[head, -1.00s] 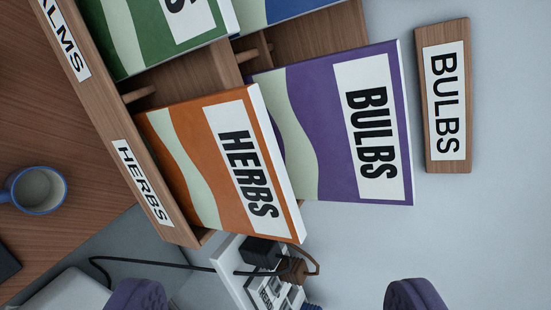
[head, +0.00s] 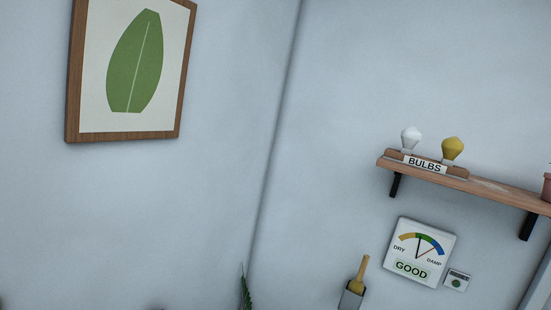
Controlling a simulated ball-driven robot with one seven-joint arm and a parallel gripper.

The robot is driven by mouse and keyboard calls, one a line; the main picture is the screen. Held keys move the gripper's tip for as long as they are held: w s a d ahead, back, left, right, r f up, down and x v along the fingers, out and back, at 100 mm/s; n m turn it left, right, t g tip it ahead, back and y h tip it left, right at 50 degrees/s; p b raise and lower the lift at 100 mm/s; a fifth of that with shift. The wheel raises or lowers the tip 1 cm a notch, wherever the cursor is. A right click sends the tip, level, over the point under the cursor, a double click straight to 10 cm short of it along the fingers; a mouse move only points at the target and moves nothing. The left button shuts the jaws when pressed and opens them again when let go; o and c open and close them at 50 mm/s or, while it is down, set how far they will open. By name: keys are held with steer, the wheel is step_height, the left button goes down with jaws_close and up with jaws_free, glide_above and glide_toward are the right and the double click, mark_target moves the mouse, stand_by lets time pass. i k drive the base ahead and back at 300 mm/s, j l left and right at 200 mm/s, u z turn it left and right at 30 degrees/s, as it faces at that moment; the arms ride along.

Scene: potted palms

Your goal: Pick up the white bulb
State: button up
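The white bulb (head: 411,138) stands upright on the left end of a small wooden holder (head: 430,166) marked BULBS. The holder sits on a wall shelf (head: 500,193) at the right of the head view. A yellow bulb (head: 453,150) stands on the same holder, just right of the white one and apart from it. The white bulb is fully visible, its base at the holder's label. My gripper does not clearly show in this view.
Below the shelf hang a DRY–DAMP gauge (head: 419,252) reading GOOD and a small grey device (head: 457,280). A terracotta pot (head: 547,186) is cut off at the right edge. A framed leaf picture (head: 130,70) hangs left. The wall around the bulbs is bare.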

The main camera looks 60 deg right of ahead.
mark_target(410, 137)
steer(key=z, duration=2.2)
steer(key=j+u, duration=0.1)
steer(key=u, duration=0.8)
steer(key=i+u, duration=0.1)
steer(key=u, duration=0.4)
steer(key=j+u, duration=0.1)
steer(key=u, duration=0.35)
steer(key=i+u, duration=0.1)
steer(key=u, duration=0.8)
steer(key=i+u, duration=0.1)
steer(key=u, duration=0.35)
